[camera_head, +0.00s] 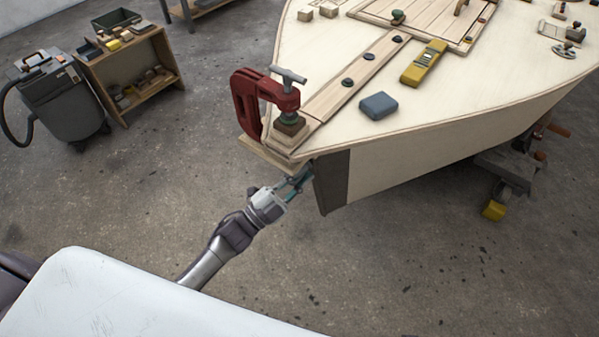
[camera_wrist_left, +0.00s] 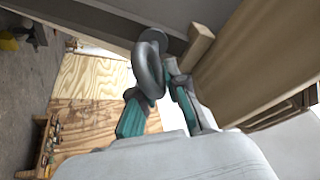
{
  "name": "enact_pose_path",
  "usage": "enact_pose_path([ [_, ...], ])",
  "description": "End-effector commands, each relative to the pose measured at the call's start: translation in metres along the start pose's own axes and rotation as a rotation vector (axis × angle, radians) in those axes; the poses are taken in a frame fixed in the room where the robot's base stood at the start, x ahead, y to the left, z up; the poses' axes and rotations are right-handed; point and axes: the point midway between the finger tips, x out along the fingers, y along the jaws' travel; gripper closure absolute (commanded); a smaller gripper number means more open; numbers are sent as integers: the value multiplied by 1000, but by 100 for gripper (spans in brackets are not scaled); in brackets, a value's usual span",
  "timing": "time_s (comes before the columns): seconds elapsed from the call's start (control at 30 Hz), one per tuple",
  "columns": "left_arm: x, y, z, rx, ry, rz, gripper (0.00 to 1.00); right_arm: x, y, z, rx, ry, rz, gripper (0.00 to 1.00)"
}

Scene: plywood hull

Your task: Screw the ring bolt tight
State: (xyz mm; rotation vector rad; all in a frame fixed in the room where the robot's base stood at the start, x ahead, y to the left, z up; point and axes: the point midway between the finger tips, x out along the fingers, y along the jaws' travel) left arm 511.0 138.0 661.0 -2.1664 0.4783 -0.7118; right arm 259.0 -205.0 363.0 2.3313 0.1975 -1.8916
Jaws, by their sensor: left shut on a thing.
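The ring bolt (camera_wrist_left: 149,68) is a dark grey ring in the left wrist view, seated against the dark stem face of the hull. My left gripper (camera_head: 303,179) reaches up to the dark bow edge (camera_head: 333,182) of the hull from below left. In the left wrist view its teal-padded fingers (camera_wrist_left: 155,95) are shut on the ring, one on each side. In the head view I cannot make out the ring between the fingers. Whether the bolt is fully seated is hidden. My right gripper is not in view.
A red clamp (camera_head: 247,105) grips the bow tip just above my left gripper. A yellow tool (camera_head: 424,63) and a grey-blue block (camera_head: 378,105) lie on the deck. A vacuum (camera_head: 52,98) and small shelf (camera_head: 165,62) stand left. The floor around my left arm is clear.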

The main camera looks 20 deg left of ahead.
Motion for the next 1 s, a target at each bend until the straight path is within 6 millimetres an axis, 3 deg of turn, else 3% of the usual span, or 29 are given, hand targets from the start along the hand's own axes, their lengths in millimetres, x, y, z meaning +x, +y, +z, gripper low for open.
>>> enact_pose_path([
  [0.5,-4,11,3,470,-43,135,100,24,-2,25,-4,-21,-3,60],
  [1.0,-4,20,7,927,-75,256,100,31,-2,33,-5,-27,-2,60],
])
